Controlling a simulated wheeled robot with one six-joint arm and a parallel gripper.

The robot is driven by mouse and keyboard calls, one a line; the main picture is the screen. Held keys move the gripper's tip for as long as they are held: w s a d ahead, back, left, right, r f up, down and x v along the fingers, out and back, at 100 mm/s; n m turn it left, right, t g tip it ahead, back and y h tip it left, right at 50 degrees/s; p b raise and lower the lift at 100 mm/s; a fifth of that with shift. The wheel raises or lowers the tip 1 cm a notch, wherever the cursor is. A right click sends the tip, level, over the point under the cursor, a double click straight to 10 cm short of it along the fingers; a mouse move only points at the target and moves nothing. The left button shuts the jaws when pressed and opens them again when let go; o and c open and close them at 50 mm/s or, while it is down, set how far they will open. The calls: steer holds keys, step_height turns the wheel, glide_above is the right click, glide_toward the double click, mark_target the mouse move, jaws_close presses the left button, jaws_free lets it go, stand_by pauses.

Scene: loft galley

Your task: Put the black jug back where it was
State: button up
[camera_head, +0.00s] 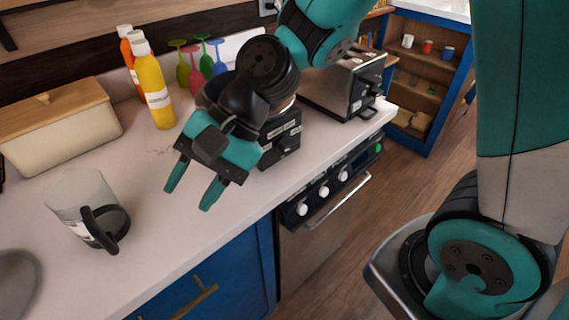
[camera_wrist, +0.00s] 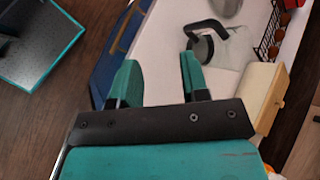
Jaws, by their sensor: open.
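A jug (camera_head: 82,200) with a clear greyish body and a black handle stands on the light countertop at the left in the head view. It also shows in the wrist view (camera_wrist: 201,48), beyond my fingertips. My gripper (camera_head: 193,188) is open and empty above the counter, to the right of the jug and apart from it. In the wrist view both fingers of my gripper (camera_wrist: 160,70) are spread with nothing between them. No other jug is clearly in view.
A cream bin with a wooden lid (camera_head: 58,120), sauce bottles (camera_head: 154,85) and coloured glasses (camera_head: 196,65) stand along the back. A toaster (camera_head: 345,85) stands at the right. A round grey item (camera_head: 15,280) lies front left. Counter between jug and gripper is clear.

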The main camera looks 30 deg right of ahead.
steer(key=s+d+r+n+t+h, duration=0.1)
steer(key=s+d+r+n+h, duration=0.3)
steer(key=s+d+n, duration=0.3)
steer(key=d+n+h, duration=0.1)
steer(key=d+n, duration=0.2)
steer(key=n, duration=0.2)
steer(key=shift+s+r+t, duration=0.3)
steer(key=shift+r, duration=0.05)
